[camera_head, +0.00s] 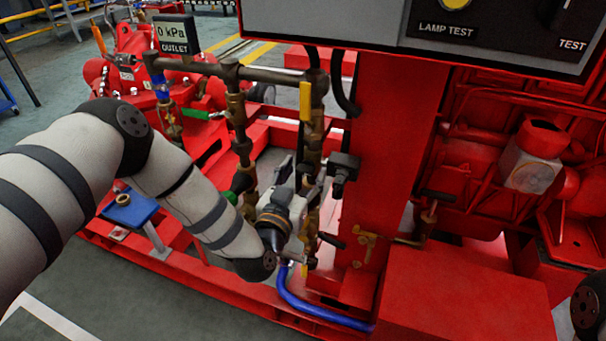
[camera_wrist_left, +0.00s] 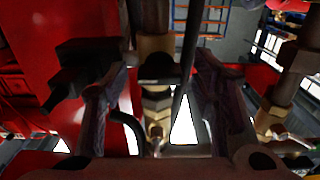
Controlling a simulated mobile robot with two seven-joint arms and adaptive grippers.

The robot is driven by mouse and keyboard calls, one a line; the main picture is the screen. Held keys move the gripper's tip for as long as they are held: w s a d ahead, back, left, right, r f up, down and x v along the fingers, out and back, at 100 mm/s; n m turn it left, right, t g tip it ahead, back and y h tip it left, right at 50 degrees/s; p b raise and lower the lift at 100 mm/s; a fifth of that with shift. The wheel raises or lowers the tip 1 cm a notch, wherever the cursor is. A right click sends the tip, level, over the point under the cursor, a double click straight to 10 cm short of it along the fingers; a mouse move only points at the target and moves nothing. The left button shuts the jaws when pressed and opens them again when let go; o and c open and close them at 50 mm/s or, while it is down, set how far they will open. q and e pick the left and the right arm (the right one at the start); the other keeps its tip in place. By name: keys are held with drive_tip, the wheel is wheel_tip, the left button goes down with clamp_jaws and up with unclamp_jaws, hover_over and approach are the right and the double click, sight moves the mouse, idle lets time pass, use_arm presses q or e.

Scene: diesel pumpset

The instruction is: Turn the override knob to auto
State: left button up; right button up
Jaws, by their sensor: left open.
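The control panel (camera_head: 400,25) crosses the top of the head view, cut off by the frame. It shows a yellow lamp-test button (camera_head: 455,12) and part of a black switch (camera_head: 572,12) above the word TEST. No knob marked override or auto can be read. My left gripper (camera_head: 308,178) is below the panel, among the vertical pipes, pointing up and away. In the left wrist view its two dark fingers (camera_wrist_left: 160,90) stand apart, with brass fittings (camera_wrist_left: 155,100) and a dark pipe seen between and beyond them. I cannot tell whether they touch. My right gripper is out of view.
A red column (camera_head: 385,150) stands right of the pipes, with a red engine (camera_head: 475,150) beyond. Grey floor is free at lower left.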

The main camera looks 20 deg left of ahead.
use_arm(q)
drive_tip(key=shift+c, duration=0.5)
drive_tip(key=c, duration=1.1)
drive_tip(key=shift+o, duration=0.2)
drive_tip(key=shift+n, duration=0.3)
drive_tip(key=n, duration=0.8)
drive_tip(key=shift+s+f, duration=0.1)
drive_tip(key=n+b, duration=0.1)
drive_tip(key=n, duration=0.3)
drive_tip(key=shift+n, duration=0.4)
drive_tip(key=shift+d+n+b, duration=0.1)
drive_tip(key=shift+n+b, duration=0.3)
drive_tip(key=shift+n, duration=1.5)
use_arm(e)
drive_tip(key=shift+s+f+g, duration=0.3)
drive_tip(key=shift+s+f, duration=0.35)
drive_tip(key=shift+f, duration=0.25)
